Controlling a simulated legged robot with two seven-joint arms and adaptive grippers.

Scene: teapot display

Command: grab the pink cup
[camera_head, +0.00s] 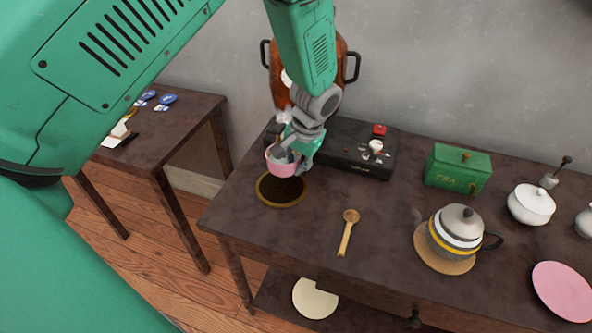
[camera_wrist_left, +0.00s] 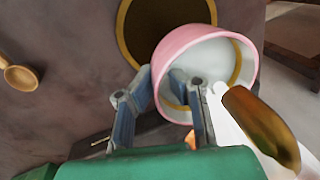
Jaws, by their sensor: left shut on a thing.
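The pink cup (camera_head: 281,165) is at my left gripper (camera_head: 293,154), above the back edge of a round dark mat with a tan rim (camera_head: 262,199). In the left wrist view the cup (camera_wrist_left: 188,37) is tilted with its white inside facing the camera. My left gripper (camera_wrist_left: 165,92) is shut on its wall, with one finger inside the cup and the other by its outer side. The mat's rim (camera_wrist_left: 122,30) shows behind the cup. My right gripper is not in view.
A wooden spoon (camera_head: 348,233) lies right of the mat. A black stove (camera_head: 338,150) with a brown urn (camera_head: 339,75) stands behind. A teapot (camera_head: 457,232), green box (camera_head: 458,169), white sugar bowl (camera_head: 531,205) and pink plate (camera_head: 562,291) are to the right. A side table (camera_head: 180,122) is left.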

